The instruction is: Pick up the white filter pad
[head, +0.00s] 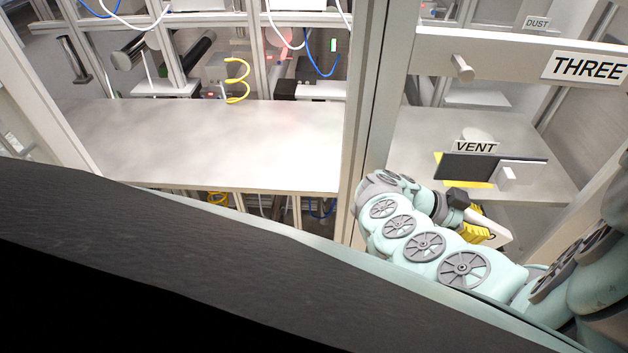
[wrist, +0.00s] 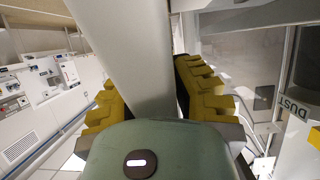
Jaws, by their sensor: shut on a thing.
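My gripper (head: 472,220) is at the lower right of the head view, in front of the right-hand bay. In the wrist view its ridged yellow fingers (wrist: 150,90) stand either side of a pale, flat, slab-like piece (wrist: 125,45), shut on it. The piece runs up out of the picture, and its lower end is hidden behind my gripper's body. A white piece (head: 492,232) with a dark mark shows beside the yellow fingers in the head view. I cannot tell whether the held piece is the white filter pad. A pale rounded thing (head: 478,133) sits partly hidden behind the VENT sign.
The VENT sign (head: 475,147) stands above a dark plate (head: 490,168) with a yellow edge and a white block (head: 507,177). A metal post (head: 366,110) divides the bays. A THREE label (head: 590,68) is on the upper rail. The left worktop (head: 215,145) is clear.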

